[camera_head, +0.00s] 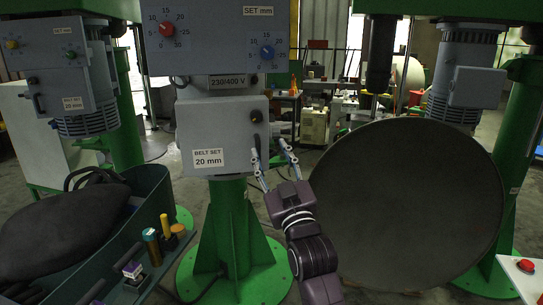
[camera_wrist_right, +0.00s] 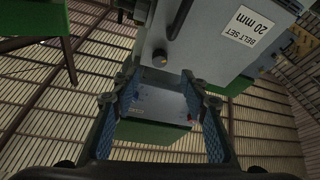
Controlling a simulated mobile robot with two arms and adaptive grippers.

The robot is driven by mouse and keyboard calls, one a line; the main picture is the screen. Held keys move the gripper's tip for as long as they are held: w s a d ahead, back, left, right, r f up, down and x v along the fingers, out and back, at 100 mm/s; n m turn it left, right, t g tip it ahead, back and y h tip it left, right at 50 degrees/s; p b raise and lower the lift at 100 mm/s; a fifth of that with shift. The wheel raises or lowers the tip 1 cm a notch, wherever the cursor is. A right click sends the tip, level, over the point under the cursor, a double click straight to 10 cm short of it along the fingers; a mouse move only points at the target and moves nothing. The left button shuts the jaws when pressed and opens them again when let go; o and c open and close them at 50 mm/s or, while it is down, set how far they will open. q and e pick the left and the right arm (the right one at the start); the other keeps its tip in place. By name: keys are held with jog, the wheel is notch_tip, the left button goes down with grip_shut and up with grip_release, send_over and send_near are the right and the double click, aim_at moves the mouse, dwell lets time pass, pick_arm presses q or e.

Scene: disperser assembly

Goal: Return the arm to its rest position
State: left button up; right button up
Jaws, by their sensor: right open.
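My right gripper (camera_head: 272,166) is raised in front of the machine, just right of the grey box marked "BELT SET 20 mm" (camera_head: 210,135). Its two fingers are spread and nothing is between them. In the right wrist view the open fingers (camera_wrist_right: 160,110) frame empty space, with the belt set box (camera_wrist_right: 215,40) and its black knob beyond them. Whether a fingertip touches the box cannot be told. My left gripper is in neither view.
A large dark round disc (camera_head: 405,205) stands close to the right of my arm. A green bin (camera_head: 150,200) with a dark sack (camera_head: 60,230) is at the left. A red button (camera_head: 525,265) is at the lower right. The green machine column (camera_head: 232,225) stands ahead.

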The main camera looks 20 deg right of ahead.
jog(key=shift+s, duration=0.2)
jog(key=shift+w+f, duration=0.1)
jog(key=a+f+g+y, duration=0.3)
jog(key=f+g, duration=0.5)
jog(key=f, duration=3.2)
jog(key=s+f+g, duration=0.1)
jog(key=s+f, duration=0.2)
jog(key=f, duration=0.3)
jog(key=s+a+f+g+h, duration=0.1)
jog(key=s+f, duration=0.2)
jog(key=f, duration=0.3)
jog(key=s+f+g, duration=0.1)
jog(key=s+f, duration=0.1)
jog(key=f, duration=0.4)
jog(key=s+d+f+g, duration=0.2)
jog(key=s+f+g, duration=0.4)
jog(key=s+f, duration=1.65)
jog(key=s+d+f+g, duration=0.1)
jog(key=s+f, duration=0.1)
jog(key=s, duration=0.7)
jog(key=s+d+f+g, duration=0.1)
jog(key=s+f, duration=0.1)
jog(key=s, duration=0.7)
jog(key=s+d+f+g+h, duration=0.1)
jog(key=s+f+g, duration=0.1)
jog(key=s, duration=0.8)
jog(key=shift+f+m, duration=0.25)
jog(key=shift+m, duration=0.05)
